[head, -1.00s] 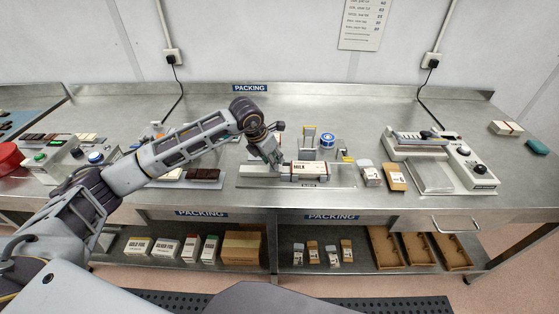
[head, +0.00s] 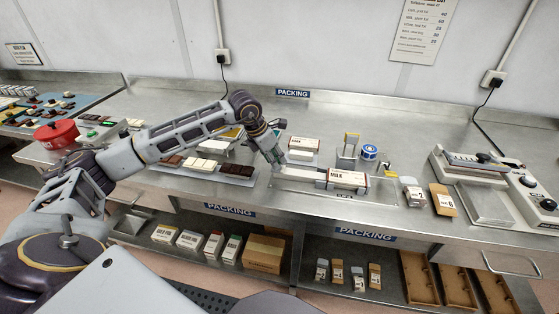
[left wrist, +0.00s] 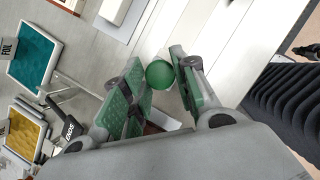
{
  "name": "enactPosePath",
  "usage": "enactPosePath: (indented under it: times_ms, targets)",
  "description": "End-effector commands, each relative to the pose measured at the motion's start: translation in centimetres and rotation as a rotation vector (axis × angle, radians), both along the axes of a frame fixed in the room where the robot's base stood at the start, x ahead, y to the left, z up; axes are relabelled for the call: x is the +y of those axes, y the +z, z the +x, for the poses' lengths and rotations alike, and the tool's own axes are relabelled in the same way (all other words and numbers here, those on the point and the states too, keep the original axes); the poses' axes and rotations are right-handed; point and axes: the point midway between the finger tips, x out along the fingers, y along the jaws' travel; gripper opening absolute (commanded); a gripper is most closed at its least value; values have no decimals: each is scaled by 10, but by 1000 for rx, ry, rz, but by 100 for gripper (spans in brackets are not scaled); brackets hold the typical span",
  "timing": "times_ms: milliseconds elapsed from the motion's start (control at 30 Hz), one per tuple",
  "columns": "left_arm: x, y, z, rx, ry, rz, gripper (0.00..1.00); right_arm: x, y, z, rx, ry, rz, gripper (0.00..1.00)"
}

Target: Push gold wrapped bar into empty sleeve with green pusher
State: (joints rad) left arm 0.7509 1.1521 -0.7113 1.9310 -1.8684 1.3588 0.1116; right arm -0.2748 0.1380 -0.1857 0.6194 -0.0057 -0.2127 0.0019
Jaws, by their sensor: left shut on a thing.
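The white-and-brown MILK sleeve (head: 347,180) lies on a pale loading fixture (head: 375,196) on the steel bench in the head view. My left gripper (head: 277,164) is at the left end of the fixture's channel, apart from the sleeve. In the left wrist view, my left gripper (left wrist: 160,80) is shut on the round green knob of the pusher (left wrist: 160,73). The rest of the pusher is mostly hidden by the fingers. I cannot make out the gold wrapped bar in either view. My right gripper is not in view.
Chocolate bars on a tray (head: 205,167) lie left of the fixture. Behind it are another carton (head: 303,143) and a blue tape roll (head: 369,152). Small cartons (head: 414,192) and a sealing machine (head: 475,170) stand to the right. Teal foil (left wrist: 32,55) shows in the left wrist view.

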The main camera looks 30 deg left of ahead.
Motion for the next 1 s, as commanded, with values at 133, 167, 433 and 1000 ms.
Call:
enactPosePath:
  times_ms: [133,167,433,1000]
  targets:
    - [4,1,0,0,4,6,0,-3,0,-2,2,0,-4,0]
    - [4,1,0,0,5,5,0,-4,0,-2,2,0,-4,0]
    - [5,1,0,0,7,8,40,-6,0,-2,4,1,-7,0]
    - [4,5,-2,0,4,4,50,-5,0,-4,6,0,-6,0]
